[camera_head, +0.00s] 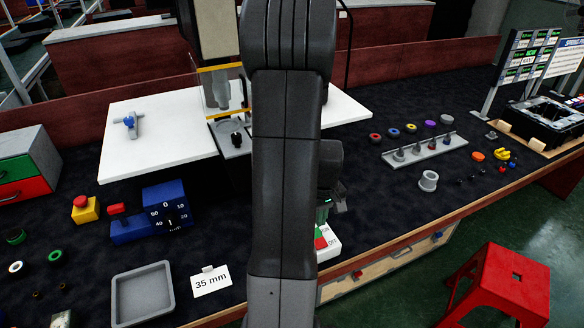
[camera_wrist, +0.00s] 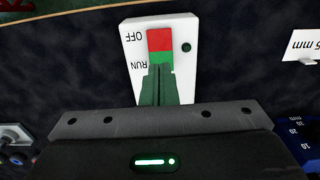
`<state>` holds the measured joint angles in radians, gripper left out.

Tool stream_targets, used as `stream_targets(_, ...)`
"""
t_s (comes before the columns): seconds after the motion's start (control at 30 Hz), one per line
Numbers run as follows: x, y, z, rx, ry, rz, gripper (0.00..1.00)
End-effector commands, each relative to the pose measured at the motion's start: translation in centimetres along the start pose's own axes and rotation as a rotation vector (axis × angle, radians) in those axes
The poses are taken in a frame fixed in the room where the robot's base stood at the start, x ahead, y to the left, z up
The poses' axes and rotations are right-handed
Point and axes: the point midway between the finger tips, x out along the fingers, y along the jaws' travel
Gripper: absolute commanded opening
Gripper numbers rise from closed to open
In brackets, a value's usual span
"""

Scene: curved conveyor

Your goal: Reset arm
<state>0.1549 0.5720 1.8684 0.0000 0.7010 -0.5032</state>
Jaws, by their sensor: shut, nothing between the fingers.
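My gripper (camera_wrist: 158,72) is shut and empty in the wrist view. Its fingertips are at the green RUN part of a white switch box (camera_wrist: 185,80). The box has a red half by OFF and a green half by RUN. I cannot tell whether the fingertips touch it. In the head view my dark arm stands in the middle and hides most of the gripper. The switch box (camera_head: 328,242) shows partly to the right of the arm, near the table's front edge.
A blue dial block (camera_head: 165,212), a yellow block with a red button (camera_head: 84,209), a grey tray (camera_head: 142,294) and a 35 mm card (camera_head: 211,281) lie left of my arm. A grey peg rack (camera_head: 425,149) stands right. A red stool (camera_head: 500,285) is on the floor.

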Motion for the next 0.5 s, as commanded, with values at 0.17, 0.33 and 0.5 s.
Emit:
stream_targets(0.17, 1.4, 0.0, 0.0, 0.0, -0.001, 0.0, 0.0)
stream_targets(0.33, 3.5, 0.0, 0.0, 0.0, -0.002, -0.001, 0.0)
stream_targets(0.5, 5.7, 0.0, 0.0, 0.0, -0.001, -0.001, 0.0)
